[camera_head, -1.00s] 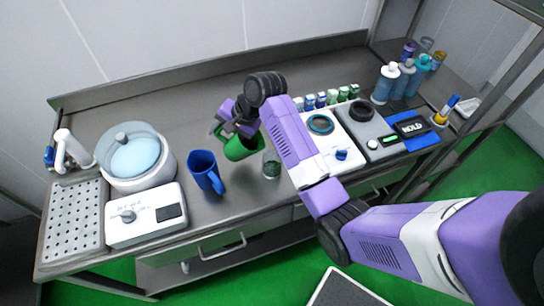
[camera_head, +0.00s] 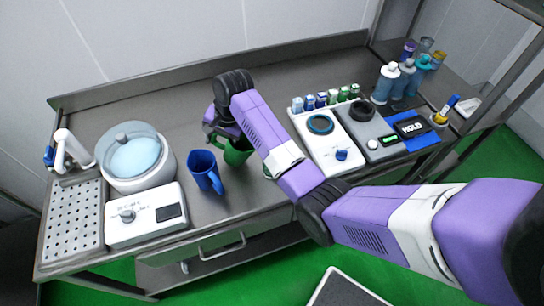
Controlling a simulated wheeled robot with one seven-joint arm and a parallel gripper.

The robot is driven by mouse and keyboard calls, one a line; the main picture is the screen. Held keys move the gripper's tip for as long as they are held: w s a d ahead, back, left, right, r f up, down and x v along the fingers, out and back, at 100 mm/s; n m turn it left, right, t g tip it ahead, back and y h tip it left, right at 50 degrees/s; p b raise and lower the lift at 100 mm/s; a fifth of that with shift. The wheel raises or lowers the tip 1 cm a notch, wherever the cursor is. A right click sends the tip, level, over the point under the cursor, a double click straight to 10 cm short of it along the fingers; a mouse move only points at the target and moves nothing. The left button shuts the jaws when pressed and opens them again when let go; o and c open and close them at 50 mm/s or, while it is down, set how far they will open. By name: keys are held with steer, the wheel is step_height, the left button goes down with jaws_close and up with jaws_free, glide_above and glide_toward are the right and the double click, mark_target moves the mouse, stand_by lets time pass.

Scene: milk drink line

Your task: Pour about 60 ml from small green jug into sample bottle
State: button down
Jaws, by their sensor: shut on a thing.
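The small green jug (camera_head: 236,157) is in my gripper (camera_head: 226,142), which is shut on it, just right of the blue jug. My wrist and forearm cover much of the green jug, so its tilt and whether it touches the table are hard to tell. The clear sample bottle (camera_head: 267,172) stands on the table to the right of the green jug. My arm hides most of the bottle, and its liquid level cannot be read.
The blue jug (camera_head: 205,171) stands close left of the green jug. A white machine with a round vat (camera_head: 139,170) is further left. A hotplate unit (camera_head: 328,147), a grey unit (camera_head: 372,135) and several small cartons (camera_head: 327,98) are right. The table's back middle is clear.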

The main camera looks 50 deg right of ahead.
steer(key=shift+w+a+f+g+h, duration=0.2)
steer(key=shift+w+f+g+h, duration=0.3)
steer(key=shift+f+g, duration=0.45)
steer(key=shift+w+f+g+b, duration=0.25)
steer(key=shift+f+g+b, duration=0.3)
steer(key=shift+g+b, duration=0.35)
stand_by(1.8)
